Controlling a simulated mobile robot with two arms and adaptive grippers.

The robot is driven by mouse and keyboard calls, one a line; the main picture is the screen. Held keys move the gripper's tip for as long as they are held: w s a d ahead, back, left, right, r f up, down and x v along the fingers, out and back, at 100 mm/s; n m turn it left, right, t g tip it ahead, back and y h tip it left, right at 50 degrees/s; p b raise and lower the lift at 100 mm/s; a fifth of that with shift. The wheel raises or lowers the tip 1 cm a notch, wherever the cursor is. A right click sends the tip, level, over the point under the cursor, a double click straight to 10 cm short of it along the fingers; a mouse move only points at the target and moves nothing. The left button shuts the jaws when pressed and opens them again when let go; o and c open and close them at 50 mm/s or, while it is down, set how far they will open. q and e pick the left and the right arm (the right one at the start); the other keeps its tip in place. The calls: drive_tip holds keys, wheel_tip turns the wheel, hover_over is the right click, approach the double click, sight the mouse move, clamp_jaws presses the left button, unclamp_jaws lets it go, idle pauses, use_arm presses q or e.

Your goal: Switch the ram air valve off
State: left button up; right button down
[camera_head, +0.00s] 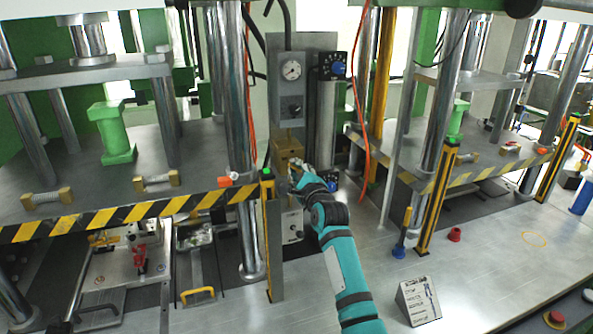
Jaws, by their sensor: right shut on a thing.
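A grey panel with a round gauge (291,70) and a dark knob below it stands between the two presses. Under it sits a brass-coloured valve block (288,146), which looks like the ram air valve. My right gripper (296,172), on the teal arm, reaches up to the lower right side of this block. It is shut on a small part there, likely the valve handle. The fingers hide most of that part, so I cannot tell its angle. My left gripper is not in view.
A dark unit with a blue knob (337,68) stands right of the gauge panel. Yellow-black striped rails (130,213) edge the presses. A yellow-black post (436,200) stands right of my arm.

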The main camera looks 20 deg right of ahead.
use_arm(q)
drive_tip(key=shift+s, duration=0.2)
use_arm(e)
drive_tip(key=shift+n, duration=0.6)
use_arm(q)
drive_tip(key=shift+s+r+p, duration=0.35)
drive_tip(key=shift+p, duration=0.05)
use_arm(e)
drive_tip(key=n, duration=0.6)
drive_tip(key=shift+r, duration=0.1)
drive_tip(key=c, duration=1.4)
unclamp_jaws()
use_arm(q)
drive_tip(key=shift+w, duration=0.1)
